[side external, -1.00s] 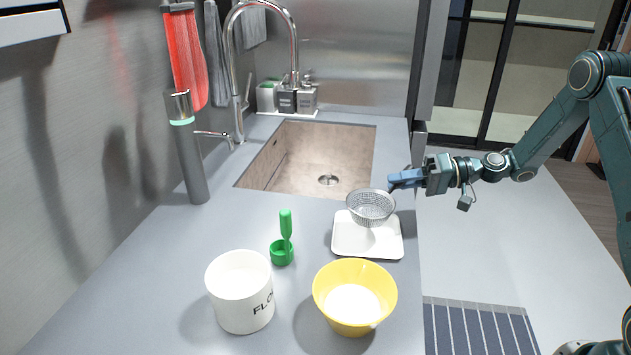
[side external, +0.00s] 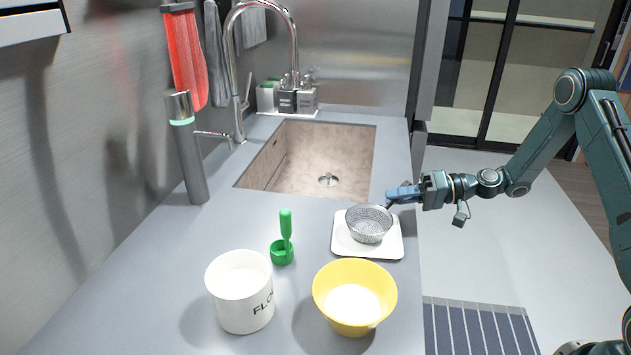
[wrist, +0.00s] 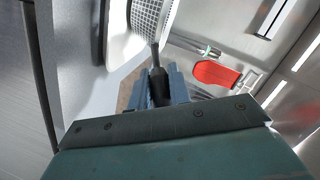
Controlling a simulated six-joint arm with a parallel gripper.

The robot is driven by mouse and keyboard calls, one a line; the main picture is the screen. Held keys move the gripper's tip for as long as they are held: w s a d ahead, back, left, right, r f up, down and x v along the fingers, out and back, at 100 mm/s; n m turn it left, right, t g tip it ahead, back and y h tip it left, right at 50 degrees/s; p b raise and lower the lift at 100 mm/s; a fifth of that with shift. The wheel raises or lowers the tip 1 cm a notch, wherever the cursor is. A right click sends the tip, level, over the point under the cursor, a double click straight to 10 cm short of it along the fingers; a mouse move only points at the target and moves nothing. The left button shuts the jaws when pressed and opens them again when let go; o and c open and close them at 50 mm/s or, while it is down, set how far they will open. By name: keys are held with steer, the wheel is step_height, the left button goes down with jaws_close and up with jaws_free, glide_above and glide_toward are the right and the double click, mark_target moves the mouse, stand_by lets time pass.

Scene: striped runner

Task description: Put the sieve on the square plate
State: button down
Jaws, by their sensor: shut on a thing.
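The sieve (side external: 369,224) is a round grey mesh bowl. In the side view it is at the white square plate (side external: 341,244), over its middle; whether it touches the plate or hovers just above I cannot tell. My gripper (side external: 391,198) is at the right edge of the counter, shut on the sieve's dark handle. In the wrist view the handle (wrist: 158,88) runs between the blue fingers of my gripper (wrist: 160,88), and part of the mesh (wrist: 152,15) shows at the top.
A yellow bowl (side external: 335,290) of white contents stands in front of the plate. The sink (side external: 315,160) lies behind. The counter's right edge is close by.

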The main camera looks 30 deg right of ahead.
steer(key=shift+f, duration=0.1)
steer(key=c, duration=1.3)
jaws_free()
steer(key=shift+s+d+r, duration=0.1)
steer(key=shift+d+r, duration=0.1)
steer(key=v, duration=1.1)
steer(key=shift+s+d, duration=0.15)
steer(key=shift+s, duration=0.05)
steer(key=shift+r, duration=0.1)
